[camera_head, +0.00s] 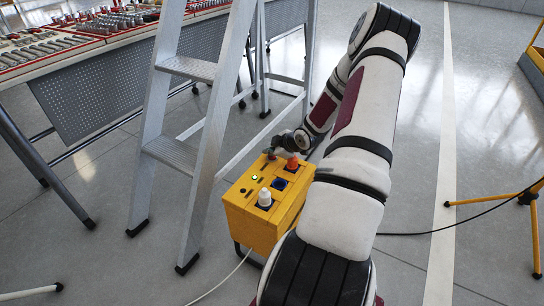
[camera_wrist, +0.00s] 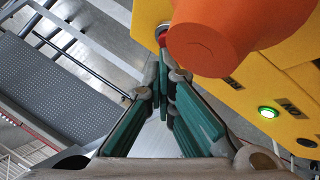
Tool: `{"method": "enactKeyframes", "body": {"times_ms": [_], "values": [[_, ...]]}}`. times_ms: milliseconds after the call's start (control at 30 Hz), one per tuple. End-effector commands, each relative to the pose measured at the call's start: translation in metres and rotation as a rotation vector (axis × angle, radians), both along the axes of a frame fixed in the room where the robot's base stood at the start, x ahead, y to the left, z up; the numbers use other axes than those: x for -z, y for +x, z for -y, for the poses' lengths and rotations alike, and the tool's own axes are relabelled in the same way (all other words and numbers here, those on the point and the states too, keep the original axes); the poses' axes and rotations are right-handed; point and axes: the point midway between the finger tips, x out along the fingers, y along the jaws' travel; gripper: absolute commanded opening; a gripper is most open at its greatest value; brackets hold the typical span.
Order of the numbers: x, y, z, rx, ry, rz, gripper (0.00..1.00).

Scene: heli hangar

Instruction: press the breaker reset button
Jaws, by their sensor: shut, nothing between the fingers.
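The yellow breaker box (camera_head: 250,221) stands on the floor in the head view, with a lit green lamp, dark buttons, an orange plug (camera_head: 292,162) and a white plug (camera_head: 264,197) on its top. In the wrist view a red button (camera_wrist: 162,34) shows at the box's edge, partly hidden by the large orange plug (camera_wrist: 225,40). My gripper (camera_wrist: 163,62) is shut and empty, its teal-padded fingertips right at the red button. I cannot tell whether they touch it. In the head view my gripper (camera_head: 271,151) is at the far corner of the box top.
An aluminium stepladder (camera_head: 178,154) stands just left of the box. A tool table (camera_head: 110,95) is at the far left. The orange plug is close beside my fingers. A white cable (camera_head: 220,284) and a black cable lie on the floor. A yellow stand (camera_head: 528,197) is at the right.

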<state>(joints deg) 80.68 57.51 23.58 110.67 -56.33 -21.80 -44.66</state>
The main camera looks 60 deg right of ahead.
Motion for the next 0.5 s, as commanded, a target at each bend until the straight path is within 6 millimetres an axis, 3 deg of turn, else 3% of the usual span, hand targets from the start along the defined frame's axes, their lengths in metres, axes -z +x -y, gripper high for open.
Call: {"method": "enactKeyframes", "body": {"times_ms": [500], "values": [[-0.016, -0.001, 0.000, 0.000, 0.000, -0.001, 0.00]]}}
